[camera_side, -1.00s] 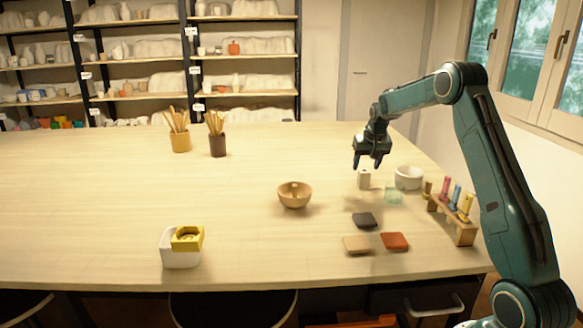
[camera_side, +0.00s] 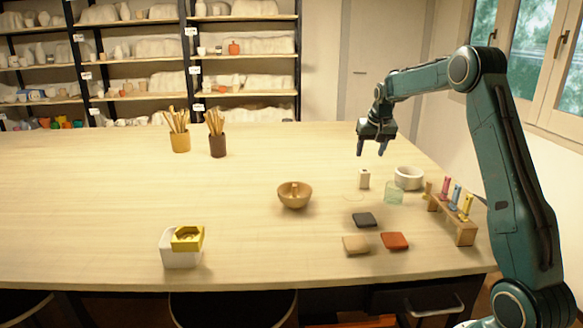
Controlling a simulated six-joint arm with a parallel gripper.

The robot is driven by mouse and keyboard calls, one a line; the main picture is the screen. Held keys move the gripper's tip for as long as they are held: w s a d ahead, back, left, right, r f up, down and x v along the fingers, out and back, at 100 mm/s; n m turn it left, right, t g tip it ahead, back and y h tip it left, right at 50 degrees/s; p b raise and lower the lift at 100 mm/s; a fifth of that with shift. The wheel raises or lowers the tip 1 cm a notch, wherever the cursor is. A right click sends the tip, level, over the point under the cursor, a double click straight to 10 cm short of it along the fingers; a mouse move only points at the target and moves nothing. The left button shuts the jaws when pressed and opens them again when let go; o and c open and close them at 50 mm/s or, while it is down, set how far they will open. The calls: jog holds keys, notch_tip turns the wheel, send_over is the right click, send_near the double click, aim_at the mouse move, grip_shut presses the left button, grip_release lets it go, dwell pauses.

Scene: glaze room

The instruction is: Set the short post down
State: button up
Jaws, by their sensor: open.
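A small pale block-like post (camera_side: 364,179) stands upright on the table, left of the white bowl. It looks like the short post, though it is small in the picture. My gripper (camera_side: 371,149) is above it, fingers pointing down, open and empty, with a clear gap between the fingertips and the post's top.
A white bowl (camera_side: 408,178) and a greenish clear cup (camera_side: 393,192) stand close right of the post. A wooden rack (camera_side: 452,222) with coloured tubes is farther right. Dark (camera_side: 364,220), tan (camera_side: 356,245) and red (camera_side: 395,241) tiles lie in front. A wooden bowl (camera_side: 294,196) stands left.

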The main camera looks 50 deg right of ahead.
jog(key=shift+a, duration=0.1)
jog(key=s+a+r+n, duration=0.1)
jog(key=s+a+r, duration=0.25)
jog(key=a, duration=0.45)
jog(key=s+a+r+n+t+y, duration=0.1)
jog(key=s+a+r+n, duration=0.2)
jog(key=a, duration=0.4)
jog(key=s+a+r, duration=0.3)
jog(key=a+r, duration=0.1)
jog(key=a, duration=0.4)
jog(key=s+a+f+n+y, duration=0.1)
jog(key=s+a+n, duration=0.1)
jog(key=s+a, duration=0.5)
jog(key=s+a+f+n+t+y, duration=0.1)
jog(key=s+a+f+n, duration=0.1)
jog(key=s+a, duration=0.5)
jog(key=s+n, duration=0.1)
jog(key=s, duration=0.4)
jog(key=shift+f, duration=0.25)
